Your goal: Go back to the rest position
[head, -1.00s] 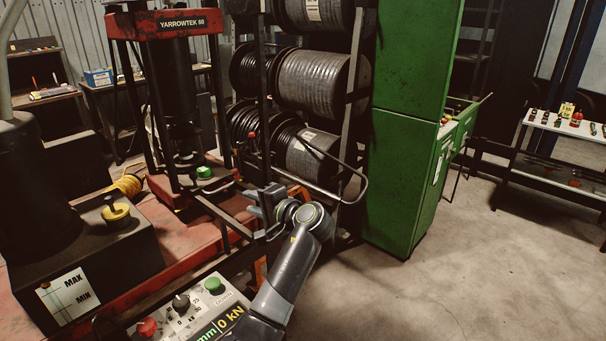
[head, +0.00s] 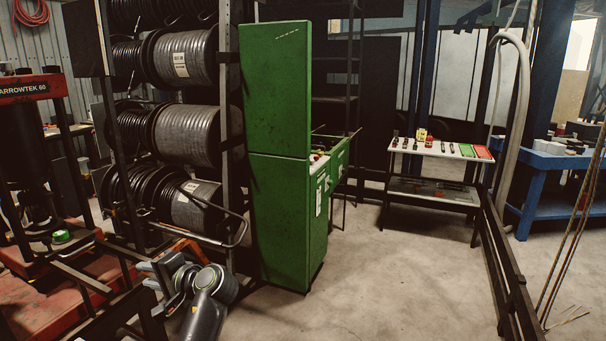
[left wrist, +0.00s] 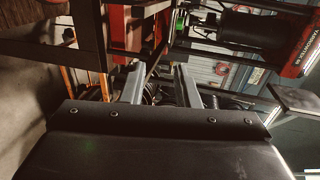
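My left gripper (head: 148,274) shows low in the head view, at the end of my grey arm, pointing left. It is in front of the hose reel rack and right of the red press (head: 58,240). In the left wrist view its two fingers (left wrist: 160,84) stand apart with nothing held between them. The red press frame also shows at the upper right of that view (left wrist: 288,55). My right gripper is in neither view.
Black hose reels (head: 190,135) stand on a rack behind my arm, beside a tall green cabinet (head: 275,110). A bent metal bar (head: 215,243) juts from the rack near my gripper. A small tool table (head: 440,150) and blue bench (head: 555,190) stand right. Floor between is clear.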

